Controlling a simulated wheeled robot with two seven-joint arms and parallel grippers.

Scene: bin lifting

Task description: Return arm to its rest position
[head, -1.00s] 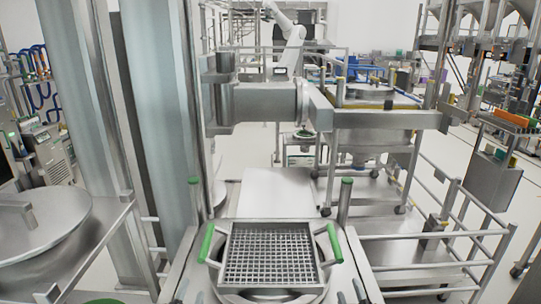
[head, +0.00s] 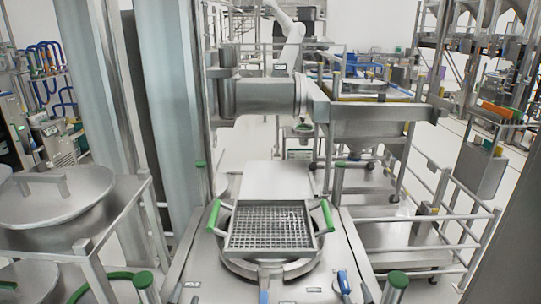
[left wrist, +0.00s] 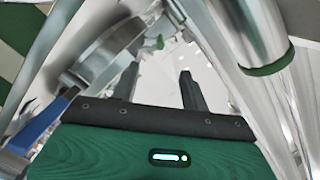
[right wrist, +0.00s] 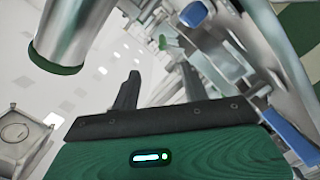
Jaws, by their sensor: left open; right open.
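My left gripper (left wrist: 158,88) shows in the left wrist view. Its two dark fingers stand apart with nothing between them. My right gripper (right wrist: 160,85) shows in the right wrist view, also open and empty. Neither gripper can be made out in the head view. In the head view, a square metal grid (head: 268,228) with green side handles (head: 214,216) lies over a round metal opening in front of me. Both grippers are apart from it.
A lidded steel vessel (head: 50,200) stands at the left. A metal hopper (head: 365,125) hangs behind, at right of centre. Rails (head: 455,215) run along the right. Green-capped posts (head: 398,282) stand near the front. Pale floor shows at the back right.

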